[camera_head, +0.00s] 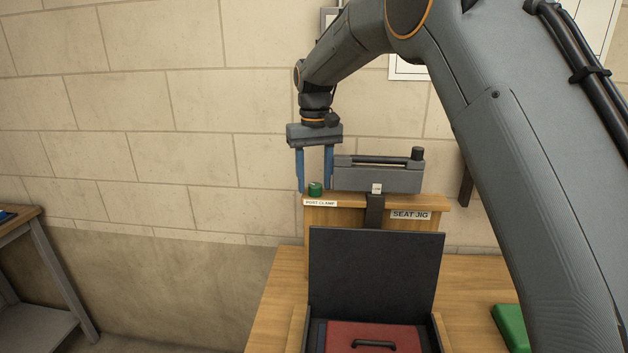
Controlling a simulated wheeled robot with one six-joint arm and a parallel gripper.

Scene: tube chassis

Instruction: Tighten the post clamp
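I cannot tell from this one view whether the fingers are level with the knob in depth.
A grey seat jig (378,178) with a black bar stands just right of the fingers on the wooden block (340,220). In front is an open black case (375,265) with a red lid or panel (372,336) inside. A green object (510,327) lies at right on the wooden table (465,300).

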